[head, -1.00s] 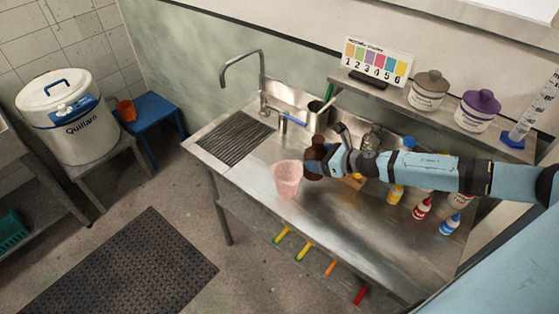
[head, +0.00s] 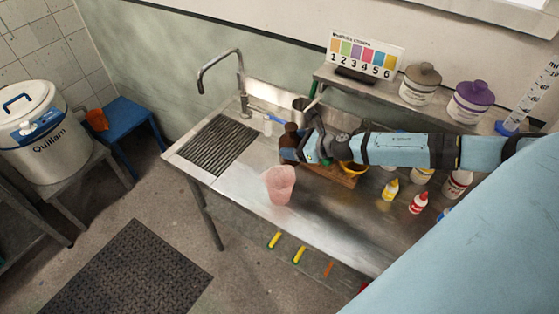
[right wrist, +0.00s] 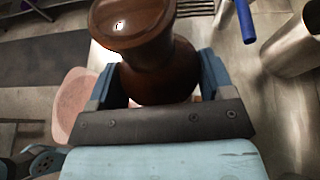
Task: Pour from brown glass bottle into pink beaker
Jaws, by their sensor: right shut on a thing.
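The brown glass bottle (head: 291,146) is in my right gripper (head: 296,149), roughly upright, behind the pink beaker in the head view. In the right wrist view the bottle (right wrist: 158,68) stands between the two blue fingers of the gripper (right wrist: 160,85), with its flared top towards the camera. The pink beaker (head: 280,186) stands upright on the steel bench (head: 241,187), apart from the bottle. It also shows in the right wrist view (right wrist: 74,104), left of the gripper and partly hidden by it. Its contents cannot be made out.
A wooden tray (head: 330,174) is partly hidden under my right arm. Yellow (head: 390,189) and red-labelled (head: 418,203) squeeze bottles stand to its right. A tap (head: 240,84) and drainer (head: 213,147) are at the left. The bench around the beaker is clear.

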